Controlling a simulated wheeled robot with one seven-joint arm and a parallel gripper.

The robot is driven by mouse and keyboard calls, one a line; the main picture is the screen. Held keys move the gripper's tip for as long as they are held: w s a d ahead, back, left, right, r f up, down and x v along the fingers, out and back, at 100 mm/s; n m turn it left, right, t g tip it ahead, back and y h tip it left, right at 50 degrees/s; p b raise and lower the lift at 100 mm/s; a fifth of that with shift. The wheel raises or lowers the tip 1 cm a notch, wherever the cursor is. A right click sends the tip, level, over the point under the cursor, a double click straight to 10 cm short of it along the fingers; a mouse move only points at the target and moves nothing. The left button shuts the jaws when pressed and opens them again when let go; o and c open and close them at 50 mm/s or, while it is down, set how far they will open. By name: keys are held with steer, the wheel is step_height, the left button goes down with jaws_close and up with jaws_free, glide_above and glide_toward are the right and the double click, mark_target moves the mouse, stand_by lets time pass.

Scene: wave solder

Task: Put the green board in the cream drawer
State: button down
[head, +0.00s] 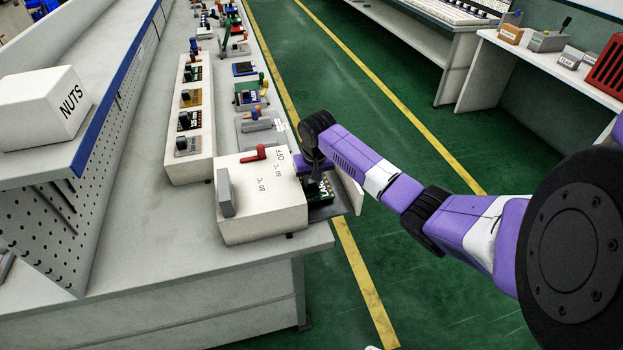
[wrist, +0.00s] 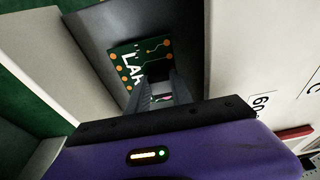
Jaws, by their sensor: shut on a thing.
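The green board (head: 320,190) is inside the open drawer, partly hidden by my gripper and the drawer wall. In the wrist view the board (wrist: 125,64) shows white letters and orange pads, lying within the dark drawer interior. The cream drawer (head: 349,190) is pulled out from the right side of a cream box (head: 262,205) with a red handle on top; its pale front also shows in the wrist view (wrist: 40,50). My gripper (head: 313,172) reaches down into the drawer. Its fingers (wrist: 160,92) are shut on the board's edge.
The box stands at the near end of a grey bench (head: 130,235). A long cream rack (head: 190,120) with several boards is behind it. A NUTS box (head: 40,105) sits on a shelf at left. Open green floor (head: 450,290) lies to the right.

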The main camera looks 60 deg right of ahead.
steer(key=shift+f, duration=0.7)
stand_by(0.6)
steer(key=c, duration=1.1)
jaws_free()
steer(key=shift+o, duration=0.2)
